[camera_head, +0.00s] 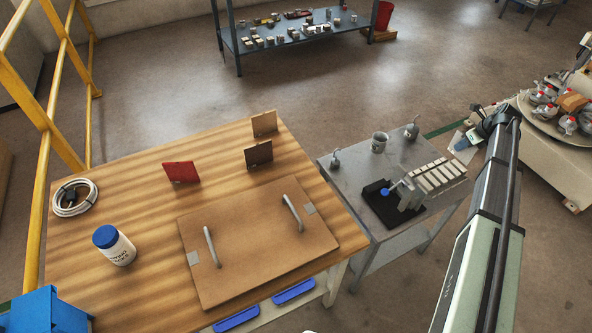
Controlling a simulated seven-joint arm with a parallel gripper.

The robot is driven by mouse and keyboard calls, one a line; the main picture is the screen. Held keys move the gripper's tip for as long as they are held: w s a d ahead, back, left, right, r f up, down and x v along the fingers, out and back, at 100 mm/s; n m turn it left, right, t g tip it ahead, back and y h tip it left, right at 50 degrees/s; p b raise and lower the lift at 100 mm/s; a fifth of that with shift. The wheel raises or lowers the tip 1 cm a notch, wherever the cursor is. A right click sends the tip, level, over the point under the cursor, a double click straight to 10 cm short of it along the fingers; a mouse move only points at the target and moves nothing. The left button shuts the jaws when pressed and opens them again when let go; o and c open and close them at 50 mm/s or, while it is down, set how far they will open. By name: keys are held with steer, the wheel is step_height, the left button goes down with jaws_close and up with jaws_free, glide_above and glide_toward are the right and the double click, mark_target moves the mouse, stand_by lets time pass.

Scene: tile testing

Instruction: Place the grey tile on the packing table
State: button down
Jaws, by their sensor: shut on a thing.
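My arm rises along the right side of the picture. My gripper (484,122) is at its far dark end, small and partly hidden, beyond the right edge of the grey metal table. It is shut on a pale flat thing, which looks like the grey tile (459,138); its outline is hard to make out. The large wooden-topped table (95,208) fills the left and middle. On it stand a red tile (181,172), a dark brown tile (258,155) and a lighter brown tile (264,123). No label shows which table is the packing table.
A brown board with two handles (255,245) covers the wooden table's front right. A jar (113,246) and a cable coil (75,198) stand left. The metal table (347,184) carries a black-based device (379,203), a pale block row (439,175) and small containers. A yellow railing (44,150) borders the left.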

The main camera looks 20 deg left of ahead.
step_height(320, 180, up, 15)
steer(key=s+a+n+g+y, duration=0.15)
steer(key=a+n+g, duration=0.55)
steer(key=a, duration=4.4)
steer(key=s+a+n+h, duration=0.1)
steer(key=s+a+n, duration=0.3)
steer(key=s+a, duration=0.5)
steer(key=s+a+n, duration=0.3)
steer(key=s+a, duration=0.2)
steer(key=a, duration=0.8)
steer(key=s+a+n+h, duration=0.1)
steer(key=s+a+n, duration=0.3)
steer(key=s+a, duration=0.5)
steer(key=shift+t+y, duration=0.25)
steer(key=shift+t, duration=0.05)
steer(key=shift+w+a+f, duration=0.35)
steer(key=shift+w+f, duration=0.1)
steer(key=shift+f, duration=2.15)
steer(key=shift+w+a+f, duration=0.3)
steer(key=shift+w+f, duration=0.1)
steer(key=shift+f, duration=2.2)
steer(key=shift+w+a+f, duration=0.35)
steer(key=shift+w+f, duration=0.1)
steer(key=shift+f, duration=2.15)
